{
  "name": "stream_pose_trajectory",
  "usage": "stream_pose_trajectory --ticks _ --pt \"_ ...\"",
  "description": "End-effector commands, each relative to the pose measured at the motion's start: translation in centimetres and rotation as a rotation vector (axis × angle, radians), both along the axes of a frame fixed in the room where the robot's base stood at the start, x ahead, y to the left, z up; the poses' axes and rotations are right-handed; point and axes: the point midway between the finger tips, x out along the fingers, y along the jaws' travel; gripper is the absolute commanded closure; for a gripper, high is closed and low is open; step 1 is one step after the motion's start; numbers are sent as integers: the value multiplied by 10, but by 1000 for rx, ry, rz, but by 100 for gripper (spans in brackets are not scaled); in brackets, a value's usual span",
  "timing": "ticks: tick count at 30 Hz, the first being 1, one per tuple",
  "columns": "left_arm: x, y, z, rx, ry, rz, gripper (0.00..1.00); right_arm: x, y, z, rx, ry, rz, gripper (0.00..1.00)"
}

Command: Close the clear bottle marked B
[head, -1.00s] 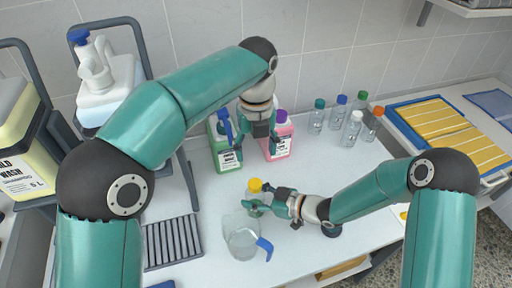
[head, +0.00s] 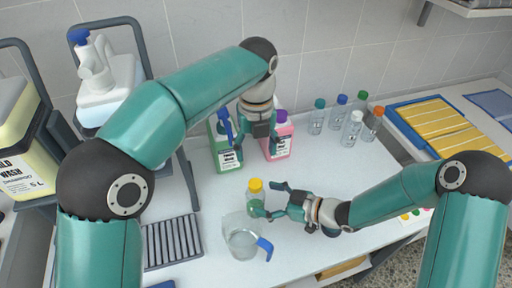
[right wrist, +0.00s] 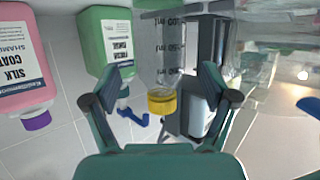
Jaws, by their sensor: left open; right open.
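A small clear bottle (head: 254,198) with a yellow cap (head: 255,184) stands upright on the white table, behind the jug. The cap sits on its top; I cannot tell how tight. In the right wrist view the bottle (right wrist: 169,62) appears upside down with its yellow cap (right wrist: 161,103) between the spread fingers; no letter is readable. My right gripper (head: 267,199) is open just right of the bottle, one finger partly in front of it. My left gripper (head: 255,143) is open and empty, pointing down in front of the green and pink bottles.
A clear jug with a blue handle (head: 243,243) stands close in front. A green bottle (head: 226,158) and a pink bottle (head: 279,142) stand behind. Several capped clear bottles (head: 353,130) stand at the back right. A dark rack (head: 172,242) lies left. The table's middle right is clear.

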Motion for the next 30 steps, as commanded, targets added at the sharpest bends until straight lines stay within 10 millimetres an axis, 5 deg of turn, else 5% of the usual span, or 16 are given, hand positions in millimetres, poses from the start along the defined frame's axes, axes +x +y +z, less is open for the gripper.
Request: stream_pose_trajectory --ticks 12,30 --pt "0 0 0 0 0 0 33 -30 -59 23 -2 -1 -2 15" --pt "0 0 0 0 0 0 33 -32 -64 25 -1 1 1 15"
